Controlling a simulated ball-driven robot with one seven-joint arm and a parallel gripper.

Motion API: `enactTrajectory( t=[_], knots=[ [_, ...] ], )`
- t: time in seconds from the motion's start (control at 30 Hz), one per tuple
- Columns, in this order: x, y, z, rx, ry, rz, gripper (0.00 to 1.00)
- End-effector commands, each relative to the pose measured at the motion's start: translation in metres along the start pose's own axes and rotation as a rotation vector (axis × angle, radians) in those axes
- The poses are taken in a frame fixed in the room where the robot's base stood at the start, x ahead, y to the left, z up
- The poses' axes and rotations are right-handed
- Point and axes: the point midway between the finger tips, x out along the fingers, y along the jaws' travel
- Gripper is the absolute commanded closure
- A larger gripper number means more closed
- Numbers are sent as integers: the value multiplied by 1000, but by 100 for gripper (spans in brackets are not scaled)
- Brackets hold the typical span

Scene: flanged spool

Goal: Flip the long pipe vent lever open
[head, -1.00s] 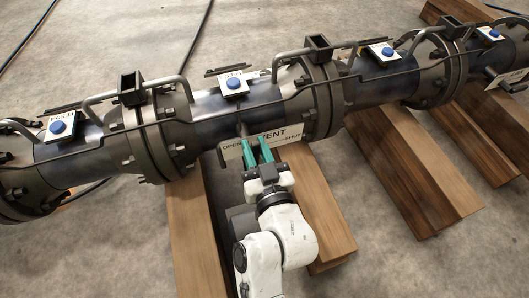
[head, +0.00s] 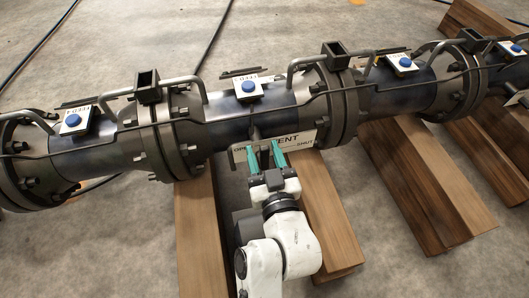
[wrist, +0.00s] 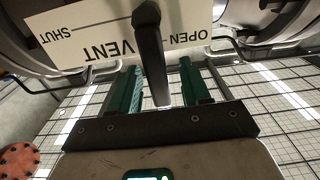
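The vent plate (head: 305,138) is white, lettered OPEN, VENT and SHUT, and sits on the near side of the long pipe (head: 210,125). In the wrist view the plate (wrist: 75,35) appears upside down, with SHUT at left and OPEN at right. The dark vent lever (wrist: 151,55) projects from the plate toward the camera, between the two words. My gripper (head: 265,150) is at the plate, its green fingers pointing at it. In the wrist view my gripper (wrist: 160,85) is open, one finger on each side of the lever, with visible gaps. In the head view the fingers hide most of the lever.
Wooden beams (head: 335,215) support the pipe on a concrete floor. Bolted flanges (head: 180,140) and bent handles (head: 315,65) stand along the pipe. A thin dark rod (head: 225,120) runs along its front. Blue-buttoned boxes (head: 248,88) sit on top.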

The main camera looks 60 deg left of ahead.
Motion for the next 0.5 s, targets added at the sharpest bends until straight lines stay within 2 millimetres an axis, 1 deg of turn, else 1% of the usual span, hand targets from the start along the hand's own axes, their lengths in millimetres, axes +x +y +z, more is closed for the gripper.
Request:
enactTrajectory(
  t=[0.27, 0.37, 0.5],
  knots=[
    [-2, 1, -1, 1, 1, 2, 53],
    [-11, 1, 0, 5, 0, 3, 53],
    [-34, 0, 0, 6, 1, 3, 53]
  ],
)
